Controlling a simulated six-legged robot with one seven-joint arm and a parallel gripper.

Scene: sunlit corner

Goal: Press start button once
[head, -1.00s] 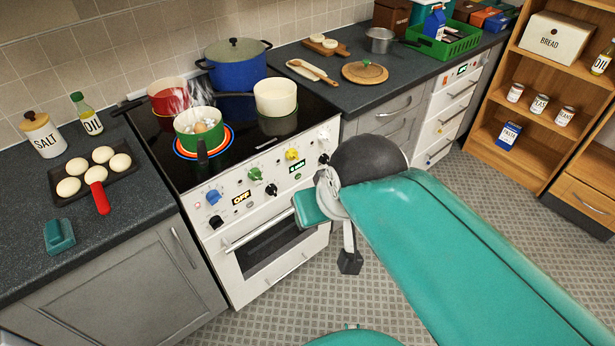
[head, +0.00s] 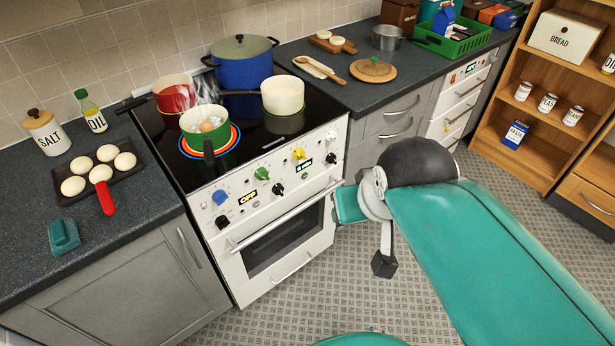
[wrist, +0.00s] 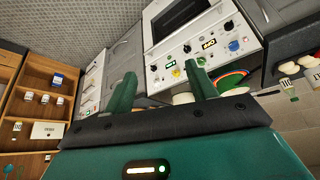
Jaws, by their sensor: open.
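The white oven (head: 285,245) has a control panel (head: 232,207) with blue, green, yellow and black knobs and two lit displays. The left display (head: 247,198) reads OFF; the right one (head: 305,159) is green and too small to read surely. No start label can be read, so I cannot tell which control is the start button. In the wrist view, the panel (wrist: 222,28) appears upside down beyond my gripper (wrist: 160,70). Its two green fingers are apart with nothing between them, and neither visibly touches the panel. In the head view, the fingers cannot be made out.
The black hob holds a steaming green pot (head: 207,130) on a glowing ring, a red pot (head: 175,94), a white pot (head: 283,97) and a blue pot (head: 242,68). A tray of buns (head: 127,183) lies on the left counter. The tiled floor before the oven is clear.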

